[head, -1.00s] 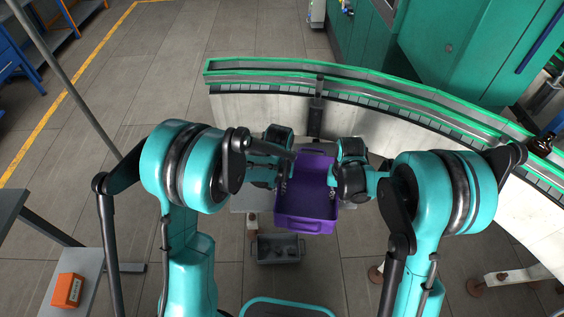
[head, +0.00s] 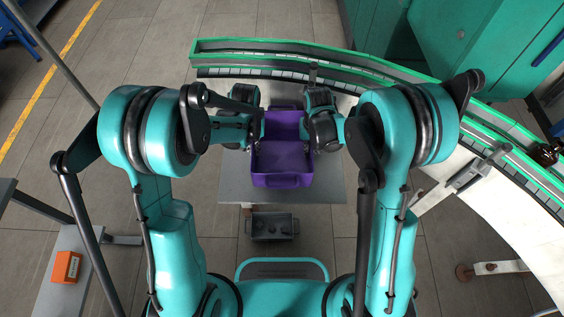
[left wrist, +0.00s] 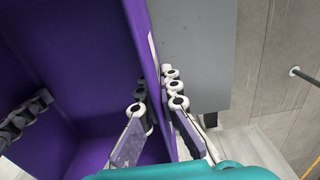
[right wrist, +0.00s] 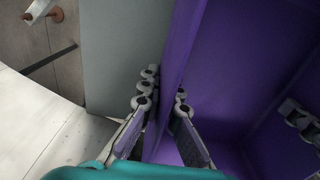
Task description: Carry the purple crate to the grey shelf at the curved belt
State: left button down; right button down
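The purple crate (head: 282,181) is upright and looks empty, between my two grippers in the head view. My left gripper (head: 257,143) is shut on its left wall, with one finger inside and one outside, as the left wrist view (left wrist: 158,105) shows. My right gripper (head: 308,146) is shut on the right wall in the same way, clear in the right wrist view (right wrist: 163,110). The grey shelf (head: 330,188) is under and around the crate, at the near side of the curved belt (head: 345,77). I cannot tell whether the crate touches the shelf.
A small grey bin (head: 272,228) with dark items is below the shelf's near edge. An orange box (head: 66,267) lies on a grey surface at the left. A dark bottle (head: 546,153) is on the belt at the right. Teal cabinets stand behind.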

pick_arm(q)
jog(key=shift+f, duration=0.15)
pick_arm(e)
jog(key=shift+f, duration=0.2)
